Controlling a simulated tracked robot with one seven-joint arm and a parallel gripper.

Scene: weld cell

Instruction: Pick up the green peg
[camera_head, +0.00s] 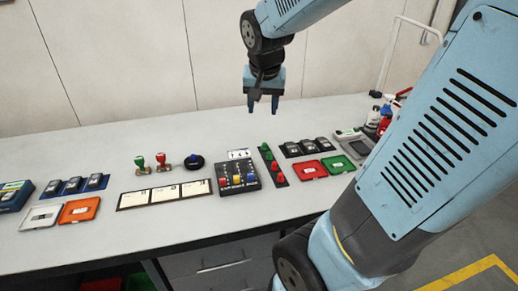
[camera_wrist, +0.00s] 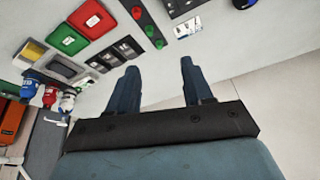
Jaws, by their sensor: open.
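A narrow black strip (camera_head: 272,165) on the bench carries small round green and red pieces. The green peg (camera_head: 264,147) appears to be one of the green pieces at its far end. In the wrist view, green pieces (camera_wrist: 150,31) show on the strip near the top, beyond my fingertips. My gripper (camera_head: 262,108) is open, pointing down, above the back of the bench and apart from the strip. In the wrist view my gripper (camera_wrist: 158,66) has nothing between its fingers.
Left of the strip is a black panel (camera_head: 251,187) with coloured pieces. To its right are red (camera_head: 308,171) and green (camera_head: 338,164) cases and dark devices (camera_head: 306,147). Bottles (camera_head: 373,121) stand at the far right. Green and red stamps stand at left. The back of the bench is clear.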

